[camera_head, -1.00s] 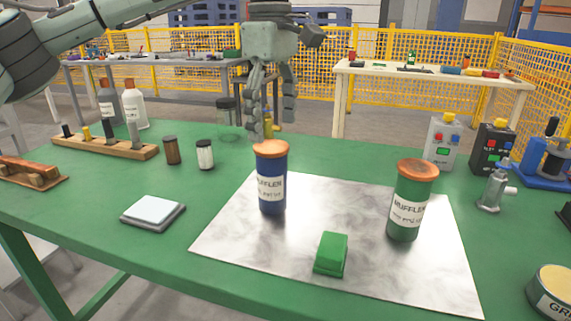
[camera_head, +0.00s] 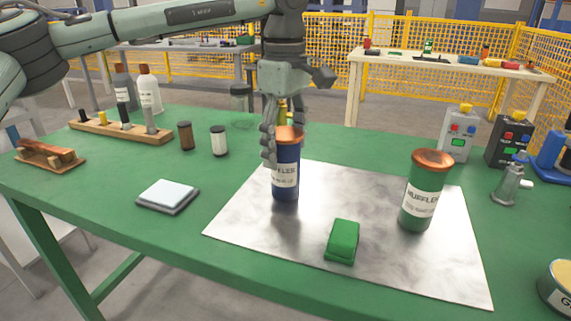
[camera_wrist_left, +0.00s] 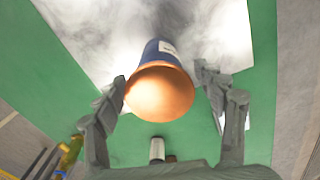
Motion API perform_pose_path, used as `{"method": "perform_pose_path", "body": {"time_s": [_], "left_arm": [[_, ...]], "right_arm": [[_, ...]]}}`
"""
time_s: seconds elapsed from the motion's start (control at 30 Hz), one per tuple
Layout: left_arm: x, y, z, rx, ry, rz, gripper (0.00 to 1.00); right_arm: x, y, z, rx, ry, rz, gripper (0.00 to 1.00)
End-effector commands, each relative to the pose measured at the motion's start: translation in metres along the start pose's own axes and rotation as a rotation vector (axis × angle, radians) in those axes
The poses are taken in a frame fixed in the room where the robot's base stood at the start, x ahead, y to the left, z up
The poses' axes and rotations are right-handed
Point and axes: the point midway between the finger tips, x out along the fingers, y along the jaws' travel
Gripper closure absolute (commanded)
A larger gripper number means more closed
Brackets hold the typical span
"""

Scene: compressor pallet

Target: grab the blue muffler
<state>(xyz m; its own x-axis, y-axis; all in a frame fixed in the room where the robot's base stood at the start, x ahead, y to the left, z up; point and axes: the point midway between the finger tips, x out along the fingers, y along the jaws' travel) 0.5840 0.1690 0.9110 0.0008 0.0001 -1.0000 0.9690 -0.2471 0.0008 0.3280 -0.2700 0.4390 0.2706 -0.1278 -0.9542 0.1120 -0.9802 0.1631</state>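The blue muffler (camera_head: 285,181) stands upright on the metal sheet, with an orange-brown cap and a white label. My left gripper (camera_head: 284,135) is above and around its top, pointing down, with one finger in front of its left side. In the left wrist view the muffler's cap (camera_wrist_left: 160,93) lies between the two spread fingers of my left gripper (camera_wrist_left: 163,88). The left finger is at or very near the cap's edge; a gap shows at the right finger. The far finger is partly hidden in the head view. My right gripper is not in view.
A green muffler (camera_head: 421,193) stands to the right on the metal sheet (camera_head: 260,225), with a green block (camera_head: 342,241) near the front. A white-topped pad (camera_head: 168,196), two small jars and a wooden rack (camera_head: 150,134) are on the left.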

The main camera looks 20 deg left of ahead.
Motion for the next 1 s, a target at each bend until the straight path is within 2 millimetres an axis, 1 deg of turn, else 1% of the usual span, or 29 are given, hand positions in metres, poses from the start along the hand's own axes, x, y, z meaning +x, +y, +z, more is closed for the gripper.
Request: {"method": "perform_pose_path", "body": {"time_s": [0.03, 0.07, 0.47, 0.83, 0.97, 1.0], "left_arm": [[0.0, 0.0, 0.0, 0.0, 0.0, 0.0, 0.4], [0.0, 0.0, 0.0, 0.0, 0.0, 0.0, 0.44], [0.0, 0.0, 0.0, 0.0, -0.001, 0.0, 0.93], [-0.004, 0.001, 0.001, 0.0, -0.001, 0.003, 0.94], [-0.013, 0.001, 0.001, 0.0, -0.001, 0.003, 0.94], [-0.018, 0.001, 0.001, 0.0, -0.001, 0.003, 0.94]], "right_arm": [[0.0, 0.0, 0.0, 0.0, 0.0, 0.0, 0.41], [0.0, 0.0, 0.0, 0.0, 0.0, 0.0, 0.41], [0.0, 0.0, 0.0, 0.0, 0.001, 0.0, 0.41], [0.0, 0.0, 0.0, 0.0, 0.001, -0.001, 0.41], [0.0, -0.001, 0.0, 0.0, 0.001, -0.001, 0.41], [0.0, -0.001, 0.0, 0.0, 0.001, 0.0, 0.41]]}}
